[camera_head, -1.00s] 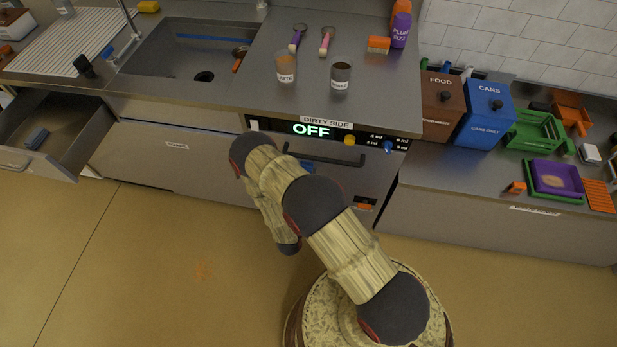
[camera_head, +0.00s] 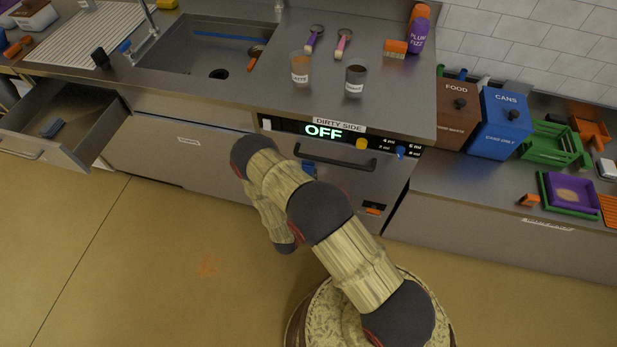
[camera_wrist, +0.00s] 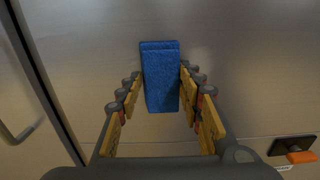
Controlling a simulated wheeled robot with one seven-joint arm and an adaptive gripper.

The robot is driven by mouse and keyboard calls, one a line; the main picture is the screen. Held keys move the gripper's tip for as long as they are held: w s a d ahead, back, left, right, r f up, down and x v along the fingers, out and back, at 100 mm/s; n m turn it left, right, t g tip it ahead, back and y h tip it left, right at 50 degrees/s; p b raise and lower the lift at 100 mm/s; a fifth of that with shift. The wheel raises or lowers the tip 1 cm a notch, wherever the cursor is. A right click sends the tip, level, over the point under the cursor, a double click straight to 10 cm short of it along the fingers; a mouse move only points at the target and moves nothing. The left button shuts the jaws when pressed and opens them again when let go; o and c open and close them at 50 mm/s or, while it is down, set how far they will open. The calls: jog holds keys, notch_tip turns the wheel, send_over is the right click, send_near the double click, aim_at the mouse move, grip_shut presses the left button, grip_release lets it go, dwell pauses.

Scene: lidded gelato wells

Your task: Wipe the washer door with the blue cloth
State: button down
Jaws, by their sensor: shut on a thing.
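The washer door (camera_head: 345,185) is the steel front under the lit OFF panel, with a dark bar handle (camera_head: 335,157). In the wrist view the same steel surface (camera_wrist: 240,70) fills most of the picture. The blue cloth (camera_wrist: 161,85) is a folded block between my fingers, in front of the steel. My gripper (camera_wrist: 161,74) is shut on it from both sides. Whether the cloth touches the door cannot be told. In the head view my arm hides the gripper; a small blue patch (camera_head: 308,168) shows beside the arm, just under the handle.
The control panel (camera_head: 323,131) has yellow and blue knobs above the door. An orange-and-black piece (camera_head: 372,210) sits low on the door and shows in the wrist view (camera_wrist: 301,157). An open drawer (camera_head: 60,130) juts out at left.

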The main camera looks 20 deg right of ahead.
jog(key=shift+w+a+b, duration=0.2)
jog(key=shift+w+a, duration=0.25)
jog(key=shift+a, duration=0.15)
jog(key=shift+w+a+b, duration=0.15)
jog(key=shift+w+a, duration=0.25)
jog(key=shift+a, duration=0.2)
jog(key=shift+w+a, duration=0.1)
jog(key=shift+a, duration=0.05)
jog(key=shift+w+a+b, duration=0.4)
jog(key=shift+w+a, duration=0.35)
jog(key=shift+a, duration=0.15)
jog(key=shift+r, duration=0.1)
jog(key=shift+r, duration=0.35)
jog(key=shift+s+d, duration=0.15)
jog(key=shift+s+d+p, duration=0.25)
jog(key=shift+s+d, duration=0.3)
jog(key=shift+d, duration=0.2)
jog(key=shift+s+d+p, duration=0.25)
jog(key=shift+s+d, duration=0.25)
jog(key=shift+d, duration=0.25)
jog(key=shift+s+d, duration=0.1)
